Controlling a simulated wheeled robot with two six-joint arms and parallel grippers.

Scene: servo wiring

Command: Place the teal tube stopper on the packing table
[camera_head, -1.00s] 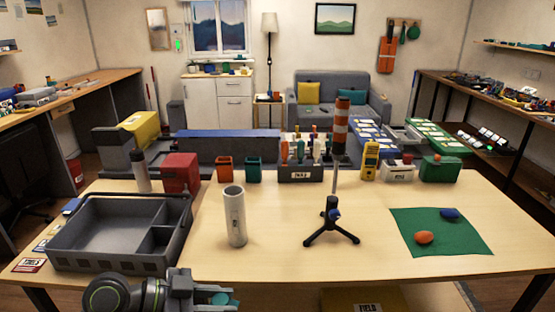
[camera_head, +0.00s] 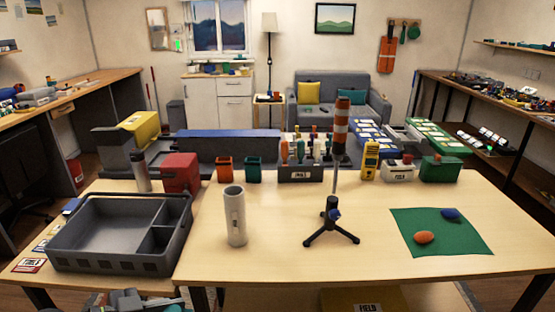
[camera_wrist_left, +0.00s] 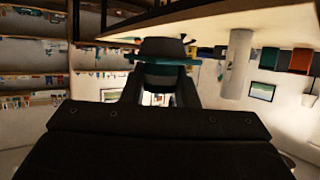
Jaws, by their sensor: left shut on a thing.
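My left gripper (camera_head: 140,301) is at the bottom edge of the head view, in front of and below the near edge of the packing table (camera_head: 300,262). It is shut on the teal tube stopper (camera_head: 175,308), of which only a small part shows at the bottom edge. In the left wrist view, which is turned upside down, a teal strip of the stopper (camera_wrist_left: 150,60) shows at the fingers of the left gripper (camera_wrist_left: 160,80). The stopper is clear of the tabletop. My right gripper is in neither view.
A grey divided tray (camera_head: 105,232) stands at the table's left. A white tube (camera_head: 235,215) and a black tripod stand (camera_head: 331,225) stand mid-table. A green mat (camera_head: 445,240) with an orange and a blue piece lies right. The front middle is bare.

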